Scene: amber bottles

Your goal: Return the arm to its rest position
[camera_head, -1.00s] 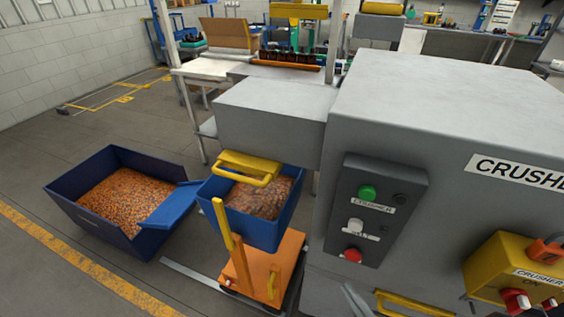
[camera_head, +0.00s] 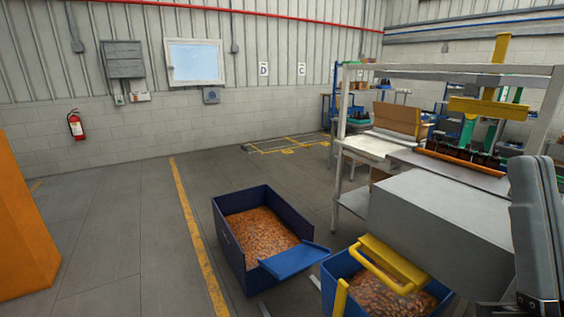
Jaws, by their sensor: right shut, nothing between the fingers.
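My right gripper (camera_head: 538,235) shows as a dark grey shape at the right edge, partly cut off by the frame. It is shut and empty, in front of the grey machine housing (camera_head: 440,215) from this viewpoint. My left gripper is not in view.
A blue bin (camera_head: 228,255) of amber bits stands on the floor. A second blue bin (camera_head: 333,280) with a yellow handle (camera_head: 385,262) sits to its right. An orange block (camera_head: 20,220) stands at the left edge. The floor (camera_head: 110,210) between is clear.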

